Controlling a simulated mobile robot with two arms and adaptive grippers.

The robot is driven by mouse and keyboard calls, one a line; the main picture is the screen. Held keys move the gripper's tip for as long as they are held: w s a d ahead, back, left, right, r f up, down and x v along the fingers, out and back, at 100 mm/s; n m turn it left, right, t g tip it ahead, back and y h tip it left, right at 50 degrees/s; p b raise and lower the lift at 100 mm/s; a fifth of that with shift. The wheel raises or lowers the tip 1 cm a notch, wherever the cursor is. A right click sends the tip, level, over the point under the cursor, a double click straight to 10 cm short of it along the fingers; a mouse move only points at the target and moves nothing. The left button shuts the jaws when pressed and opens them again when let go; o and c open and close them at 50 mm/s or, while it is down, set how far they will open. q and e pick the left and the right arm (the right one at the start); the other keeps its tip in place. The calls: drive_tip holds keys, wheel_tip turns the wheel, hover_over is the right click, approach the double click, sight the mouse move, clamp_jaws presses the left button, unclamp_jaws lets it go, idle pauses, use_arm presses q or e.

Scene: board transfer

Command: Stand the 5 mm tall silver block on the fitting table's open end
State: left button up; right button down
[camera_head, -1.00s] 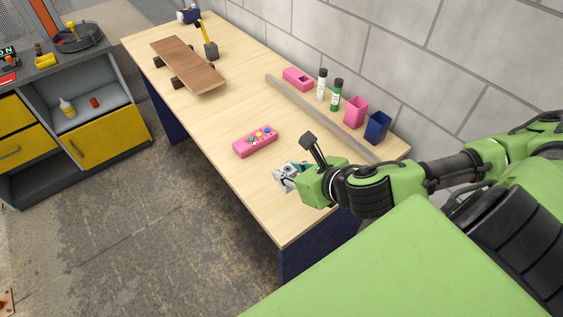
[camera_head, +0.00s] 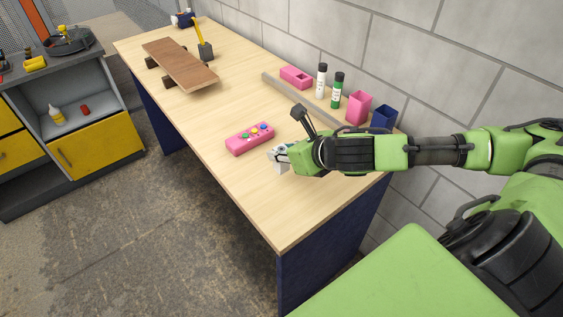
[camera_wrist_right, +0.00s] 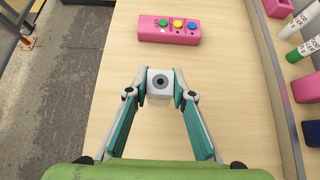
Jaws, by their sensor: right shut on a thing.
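A small silver-white block with a dark round hole in its face (camera_wrist_right: 160,83) is between the fingertips of my right gripper (camera_wrist_right: 161,88), which is shut on it. In the head view the right gripper (camera_head: 279,157) is over the near part of the light wooden table (camera_head: 265,213), close to the pink box with coloured buttons (camera_head: 250,138). I cannot tell whether the block touches the tabletop. The table's near end is bare. My left gripper is not in view.
A wooden board on dark blocks (camera_head: 180,65) lies toward the table's far end. A grey strip (camera_head: 290,91) runs along the wall side, with two bottles, a pink cup (camera_head: 358,107) and a blue cup (camera_head: 383,118) behind it. A cabinet (camera_head: 95,145) stands left across the floor.

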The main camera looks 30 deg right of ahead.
drive_tip(key=shift+w+d+f, duration=0.2)
drive_tip(key=shift+w+f, duration=0.2)
drive_tip(key=shift+f, duration=0.15)
drive_tip(key=shift+w+f, duration=0.1)
drive_tip(key=shift+f, duration=1.5)
drive_tip(key=shift+f, duration=0.1)
drive_tip(key=c, duration=1.8)
unclamp_jaws()
drive_tip(key=shift+o, duration=0.2)
